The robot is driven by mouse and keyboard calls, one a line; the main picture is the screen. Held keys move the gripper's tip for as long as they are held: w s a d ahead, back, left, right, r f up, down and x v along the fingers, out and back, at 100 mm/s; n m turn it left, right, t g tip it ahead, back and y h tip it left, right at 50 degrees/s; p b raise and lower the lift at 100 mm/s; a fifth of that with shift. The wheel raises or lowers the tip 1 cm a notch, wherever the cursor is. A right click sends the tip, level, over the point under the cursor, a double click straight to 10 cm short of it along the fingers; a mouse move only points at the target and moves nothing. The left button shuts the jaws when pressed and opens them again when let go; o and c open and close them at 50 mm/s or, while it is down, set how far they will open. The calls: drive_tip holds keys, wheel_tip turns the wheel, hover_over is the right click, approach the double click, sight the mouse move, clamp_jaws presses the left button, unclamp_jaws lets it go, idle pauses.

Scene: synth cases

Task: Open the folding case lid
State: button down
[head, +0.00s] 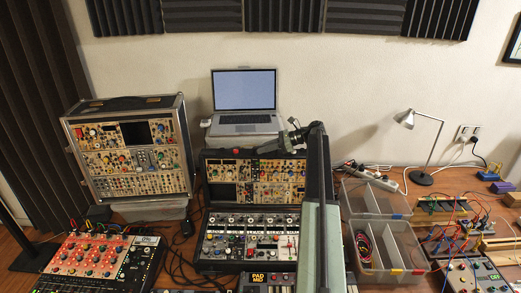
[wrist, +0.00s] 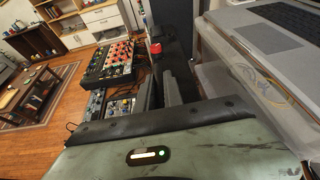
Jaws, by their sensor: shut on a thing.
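The folding case stands open in the head view. Its lid (head: 223,172), a black-framed panel with modules and two dark screens, is raised behind the lower half (head: 232,248), which holds a mixer-like panel. My gripper (head: 292,144) is at the lid's top right edge, shut on it; my arm hides part of the lid's right side. The exact finger contact is hard to see.
A laptop (head: 244,95) stands close behind the lid. A large upright synth case (head: 130,155) is at left, a red-panelled mixer (head: 95,255) in front of it. Clear bins (head: 377,205) and a lamp (head: 423,178) are to the right. A small keyboard (head: 268,281) is in front.

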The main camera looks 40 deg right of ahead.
sight(279, 155)
drive_tip(key=c, duration=1.7)
unclamp_jaws()
drive_tip(key=shift+a, duration=0.1)
drive_tip(key=shift+c, duration=0.2)
drive_tip(key=shift+w+a, duration=0.1)
drive_tip(key=shift+r, duration=0.1)
drive_tip(key=p+v, duration=0.3)
drive_tip(key=v, duration=0.4)
drive_tip(key=shift+r, duration=0.15)
drive_tip(key=shift+d, duration=0.35)
